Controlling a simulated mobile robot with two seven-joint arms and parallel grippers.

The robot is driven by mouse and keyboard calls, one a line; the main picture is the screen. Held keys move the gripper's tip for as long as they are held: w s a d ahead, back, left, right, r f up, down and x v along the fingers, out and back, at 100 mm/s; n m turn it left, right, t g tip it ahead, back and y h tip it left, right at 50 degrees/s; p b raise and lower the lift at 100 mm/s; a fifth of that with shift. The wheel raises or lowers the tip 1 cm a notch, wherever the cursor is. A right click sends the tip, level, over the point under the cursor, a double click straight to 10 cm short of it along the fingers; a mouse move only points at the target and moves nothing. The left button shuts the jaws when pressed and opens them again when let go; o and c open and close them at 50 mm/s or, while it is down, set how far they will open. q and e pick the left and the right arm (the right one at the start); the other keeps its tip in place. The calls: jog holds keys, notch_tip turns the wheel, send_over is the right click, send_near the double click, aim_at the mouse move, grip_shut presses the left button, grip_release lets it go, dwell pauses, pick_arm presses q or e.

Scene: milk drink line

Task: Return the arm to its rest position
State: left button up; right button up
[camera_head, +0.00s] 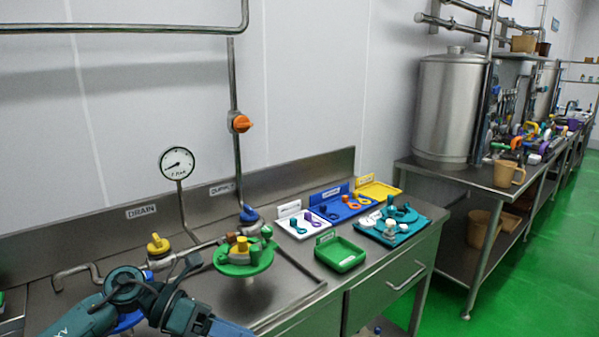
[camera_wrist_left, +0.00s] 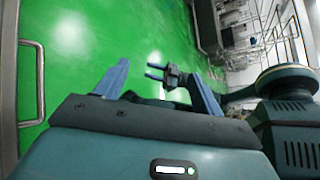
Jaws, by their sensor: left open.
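My left arm (camera_head: 125,290) comes in from the lower left of the head view, bent low in front of the sink counter. Its gripper fingers are not clear there. In the left wrist view my left gripper (camera_wrist_left: 158,68) has its two blue fingers wide apart with nothing between them. Green floor lies beyond them. A small two-pronged blue gripper, seemingly my right gripper (camera_wrist_left: 154,71), shows farther off between the left fingers. Its prongs look apart and empty. My right arm is not seen in the head view.
A green tray (camera_head: 340,254), blue tray (camera_head: 345,206) and teal tray (camera_head: 392,226) sit on the counter. A drawer handle (camera_wrist_left: 32,80) is left in the wrist view.

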pick_arm(q)
jog(key=s+d+r+n+t+h, duration=0.1)
jog(key=s+d+n+t+h, duration=0.1)
jog(key=d+n+t+h, duration=0.35)
jog(key=a+f+n+t+y, duration=0.3)
jog(key=f+n+t+y, duration=0.25)
jog(key=n, duration=0.85)
jog(key=a+f+n+t+y, duration=0.3)
jog(key=f+n+t+y, duration=0.25)
jog(key=n, duration=0.75)
jog(key=s+a+f+n+g+y, duration=0.3)
jog(key=s+f+n, duration=0.6)
jog(key=s+f, duration=0.3)
jog(key=shift+s+f+n+g+y+p, duration=0.25)
jog(key=shift+s+n+g+y+p, duration=0.15)
jog(key=shift+g+y, duration=0.5)
jog(key=shift+a, duration=0.1)
jog(key=shift+c, duration=0.5)
